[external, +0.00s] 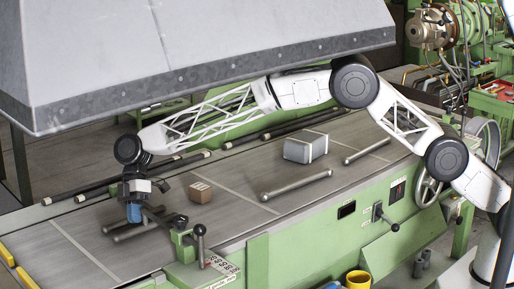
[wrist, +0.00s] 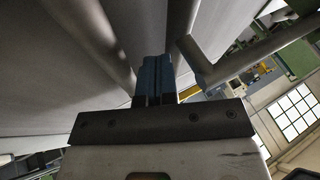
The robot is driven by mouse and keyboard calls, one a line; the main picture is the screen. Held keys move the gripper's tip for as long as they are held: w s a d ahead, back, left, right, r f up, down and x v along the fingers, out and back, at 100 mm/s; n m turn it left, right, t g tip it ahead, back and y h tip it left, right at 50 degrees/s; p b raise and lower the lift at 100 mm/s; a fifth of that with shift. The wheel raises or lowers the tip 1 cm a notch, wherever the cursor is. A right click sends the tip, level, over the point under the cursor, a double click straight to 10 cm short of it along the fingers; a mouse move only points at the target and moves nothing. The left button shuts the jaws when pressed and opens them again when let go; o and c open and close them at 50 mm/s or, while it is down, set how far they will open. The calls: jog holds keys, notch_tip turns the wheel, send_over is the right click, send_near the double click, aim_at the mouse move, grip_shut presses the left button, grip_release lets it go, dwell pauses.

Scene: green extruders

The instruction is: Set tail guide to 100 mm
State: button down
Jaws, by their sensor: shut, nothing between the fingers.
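My gripper (external: 134,217) has blue fingers and hangs low over the left end of the grey machine bed (external: 85,245), right at a short grey guide rod (external: 124,236). Its fingers are together and empty. Contact with the rod cannot be told. In the wrist view the closed blue fingers (wrist: 155,75) lie between two grey bars, one on the left (wrist: 100,30) and one on the right (wrist: 222,57). A black-knobbed lever (external: 200,231) stands on the green front edge, just right of my gripper. A white scale plate (external: 222,265) lies beside it; its setting is unreadable.
A small brown box (external: 201,192) and a larger grey block (external: 305,148) sit on the bed. More grey rods (external: 297,187) lie across it. A grey hood (external: 200,50) hangs above the arm. A yellow bucket (external: 358,279) stands in front.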

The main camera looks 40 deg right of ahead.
aim_at(142, 227)
jog(key=shift+s+a+f, duration=0.1)
jog(key=shift+s+f, duration=0.05)
jog(key=shift+f, duration=0.1)
jog(key=shift+s, duration=0.1)
jog(key=shift+s+f, duration=0.1)
jog(key=shift+s, duration=1.65)
jog(key=v, duration=0.5)
jog(key=shift+w+r, duration=0.2)
jog(key=w+d, duration=0.2)
jog(key=w, duration=0.1)
jog(key=w+d, duration=0.5)
jog(key=w, duration=0.1)
jog(key=shift+w+d+f, duration=0.1)
jog(key=shift+w+d, duration=0.1)
jog(key=shift+d, duration=0.15)
